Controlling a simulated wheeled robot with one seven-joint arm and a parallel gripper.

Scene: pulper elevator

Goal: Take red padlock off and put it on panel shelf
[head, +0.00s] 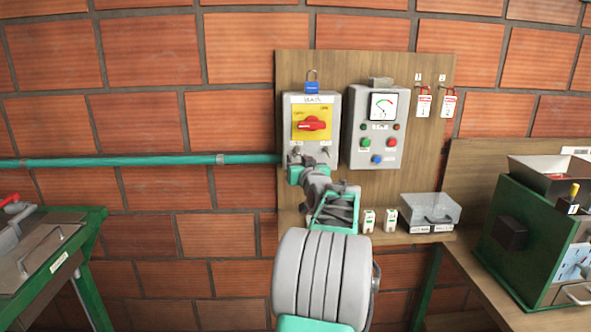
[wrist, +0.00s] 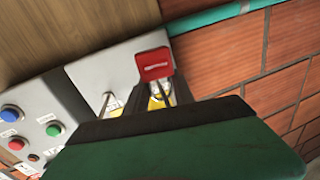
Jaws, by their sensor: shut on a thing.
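The red padlock (wrist: 155,64) shows in the wrist view at the lower edge of the grey switch box (wrist: 84,68). My gripper (wrist: 158,92) is shut on it, and its body sticks out past the jaws. I cannot tell whether its shackle is through the box's lug. In the head view my gripper (head: 297,168) is at the lower left of the switch box (head: 330,115) and hides the padlock. The panel shelf (head: 420,239) is the ledge along the bottom of the wooden panel, to the right and below my gripper.
A blue padlock (head: 312,88) is on top of the switch box. A meter box (head: 377,130) stands to its right. A green pipe (head: 140,161) runs left.

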